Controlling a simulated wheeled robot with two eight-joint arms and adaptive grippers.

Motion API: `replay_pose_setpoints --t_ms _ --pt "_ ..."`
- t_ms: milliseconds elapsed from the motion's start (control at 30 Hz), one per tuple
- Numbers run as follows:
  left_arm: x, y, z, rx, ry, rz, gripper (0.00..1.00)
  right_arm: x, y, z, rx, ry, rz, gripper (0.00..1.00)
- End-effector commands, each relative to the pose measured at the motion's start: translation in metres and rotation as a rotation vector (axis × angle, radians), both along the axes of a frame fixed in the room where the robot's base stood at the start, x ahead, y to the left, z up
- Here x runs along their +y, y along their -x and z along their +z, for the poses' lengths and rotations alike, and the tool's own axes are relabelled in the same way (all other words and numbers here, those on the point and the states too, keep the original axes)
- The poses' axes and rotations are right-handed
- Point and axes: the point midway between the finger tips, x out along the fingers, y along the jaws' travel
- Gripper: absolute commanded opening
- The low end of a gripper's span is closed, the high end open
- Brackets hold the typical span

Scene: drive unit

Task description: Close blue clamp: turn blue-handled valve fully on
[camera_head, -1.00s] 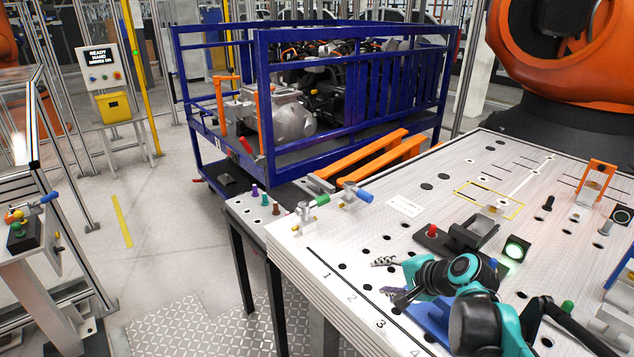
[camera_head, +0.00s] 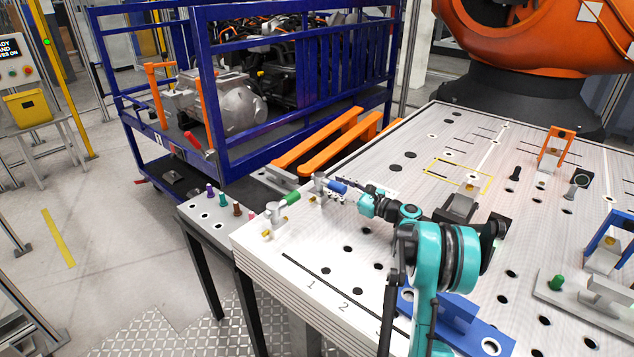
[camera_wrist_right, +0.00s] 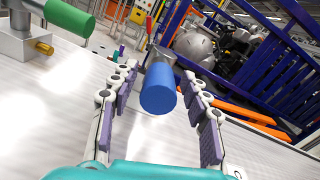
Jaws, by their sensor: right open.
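The blue-handled valve (camera_head: 334,186) stands at the far left part of the pale fixture table, beside a green-handled valve (camera_head: 288,199). In the right wrist view its blue handle (camera_wrist_right: 158,90) points toward my palm. My right gripper (camera_head: 352,194) is at the blue handle, with its body just right of it in the head view. In the wrist view the right gripper (camera_wrist_right: 160,74) is open, with one finger on each side of the handle and visible gaps. The green handle (camera_wrist_right: 70,17) lies outside the left finger. My left gripper is not in view.
The fixture table (camera_head: 300,315) has holes and several fixtures, including a blue one (camera_head: 478,333) beside my right arm. Orange bars (camera_head: 318,138) and a blue cage cart (camera_head: 225,95) stand behind the valves. A small side table (camera_head: 205,212) holds coloured pegs.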

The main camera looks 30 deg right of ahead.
Motion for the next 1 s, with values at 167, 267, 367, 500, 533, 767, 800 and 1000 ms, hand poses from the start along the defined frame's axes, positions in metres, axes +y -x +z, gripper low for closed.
replay_pose_setpoints --t_ms 167,267,367,500,533,767,800,1000 --pt "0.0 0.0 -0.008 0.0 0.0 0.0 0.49 0.014 -0.029 -0.002 0.0 0.001 0.003 0.47" --pt "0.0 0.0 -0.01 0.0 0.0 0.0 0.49 0.019 -0.041 -0.001 0.0 0.001 0.002 0.47" --pt "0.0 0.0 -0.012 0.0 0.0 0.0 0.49 0.022 -0.048 -0.001 0.001 0.002 0.002 0.47" --pt "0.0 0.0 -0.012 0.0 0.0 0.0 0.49 0.023 -0.052 0.0 0.0 0.002 0.001 0.47" --pt "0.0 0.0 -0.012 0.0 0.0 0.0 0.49 0.023 -0.052 0.0 0.0 0.002 0.001 0.47" --pt "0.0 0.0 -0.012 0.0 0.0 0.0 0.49 0.023 -0.051 0.0 0.0 0.002 0.001 0.26" --pt "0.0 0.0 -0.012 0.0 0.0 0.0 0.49 0.023 -0.051 0.0 0.0 0.002 0.001 0.15" --pt "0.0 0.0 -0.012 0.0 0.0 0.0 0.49 0.024 -0.051 0.0 0.001 0.002 0.002 0.0"
